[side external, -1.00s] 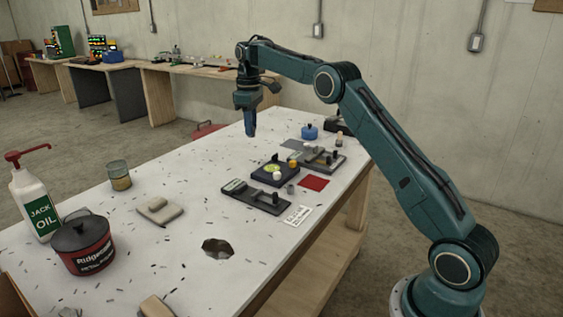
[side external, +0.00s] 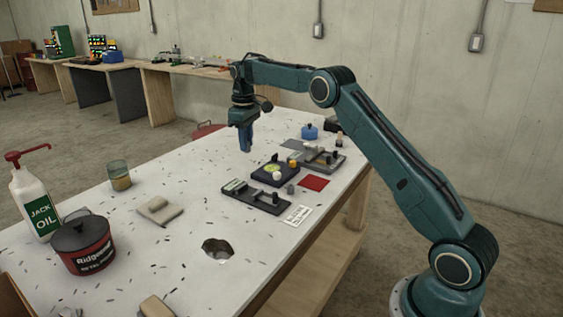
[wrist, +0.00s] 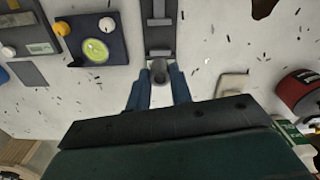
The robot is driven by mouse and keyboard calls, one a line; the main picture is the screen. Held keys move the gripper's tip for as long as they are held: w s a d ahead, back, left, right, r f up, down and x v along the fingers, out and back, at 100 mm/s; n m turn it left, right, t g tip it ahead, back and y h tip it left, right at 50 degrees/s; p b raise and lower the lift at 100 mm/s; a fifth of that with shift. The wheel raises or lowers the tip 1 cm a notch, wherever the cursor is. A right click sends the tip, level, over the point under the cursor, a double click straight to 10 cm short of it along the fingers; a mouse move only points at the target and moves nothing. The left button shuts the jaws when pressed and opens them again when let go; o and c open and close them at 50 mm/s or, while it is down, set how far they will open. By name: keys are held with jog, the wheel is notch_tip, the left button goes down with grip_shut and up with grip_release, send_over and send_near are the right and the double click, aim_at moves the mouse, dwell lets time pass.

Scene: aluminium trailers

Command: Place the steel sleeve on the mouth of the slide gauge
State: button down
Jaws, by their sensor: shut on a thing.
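My gripper (side external: 246,150) hangs above the white table, behind the slide gauge in the side external view. In the wrist view its two blue fingers are shut on the steel sleeve (wrist: 158,72), a short grey hollow cylinder. I cannot make out the sleeve in the side external view. What looks like the slide gauge (side external: 262,199) is a long dark base with raised blocks, lying flat on the table. In the wrist view the gauge (wrist: 159,35) runs straight ahead, beyond the sleeve. The sleeve covers part of its near end.
A dark tray (side external: 264,174) with a green dial and knobs lies beside the gauge.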

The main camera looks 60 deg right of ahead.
aim_at(247, 152)
notch_tip(247, 152, down, 10)
jog(key=shift+r, duration=0.25)
jog(key=shift+f, duration=2.85)
jog(key=shift+f, duration=0.15)
jog(key=c, duration=1.3)
grip_release()
jog(key=shift+o, duration=0.2)
notch_tip(247, 152, up, 11)
jog(key=shift+r, duration=0.7)
